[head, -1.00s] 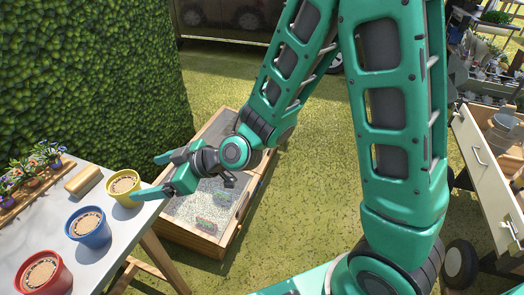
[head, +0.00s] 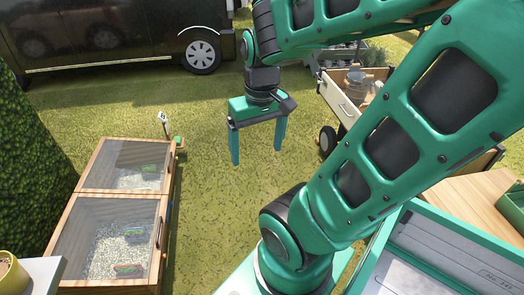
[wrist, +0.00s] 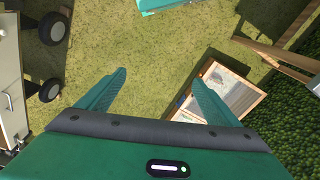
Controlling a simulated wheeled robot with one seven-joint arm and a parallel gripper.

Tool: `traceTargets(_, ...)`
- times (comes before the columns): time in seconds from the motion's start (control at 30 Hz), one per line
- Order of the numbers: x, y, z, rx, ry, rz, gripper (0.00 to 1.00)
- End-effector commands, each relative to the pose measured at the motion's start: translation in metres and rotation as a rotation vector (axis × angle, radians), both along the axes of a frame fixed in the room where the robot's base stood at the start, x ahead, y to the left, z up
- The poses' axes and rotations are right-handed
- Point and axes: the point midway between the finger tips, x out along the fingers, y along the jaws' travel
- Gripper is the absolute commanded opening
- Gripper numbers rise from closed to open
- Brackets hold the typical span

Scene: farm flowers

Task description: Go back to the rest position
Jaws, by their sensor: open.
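My gripper (head: 259,146) hangs over open grass in the head view, fingers pointing down and spread apart. It is open, with nothing between its fingers. In the wrist view its two green fingers (wrist: 158,90) stand apart with bare grass (wrist: 150,55) between them. My arm is folded up and bent above it.
A wooden cold frame (head: 69,240) with clear lids stands at left. A yellow pot (head: 10,272) sits on a table corner (head: 45,268) at lower left. A wheeled cart with an open drawer (head: 338,99) stands at right. A dark van (head: 100,35) is behind. Grass between is clear.

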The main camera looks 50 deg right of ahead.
Motion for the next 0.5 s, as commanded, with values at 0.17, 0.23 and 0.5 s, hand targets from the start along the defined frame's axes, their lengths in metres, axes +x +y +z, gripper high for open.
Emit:
traceTargets(0.17, -0.04, 0.002, 0.009, 0.024, 0.067, -0.16, 0.86)
traceTargets(0.23, -0.043, 0.002, 0.01, 0.027, 0.074, -0.173, 0.86)
traceTargets(0.5, -0.043, 0.002, 0.009, 0.028, 0.076, -0.172, 0.86)
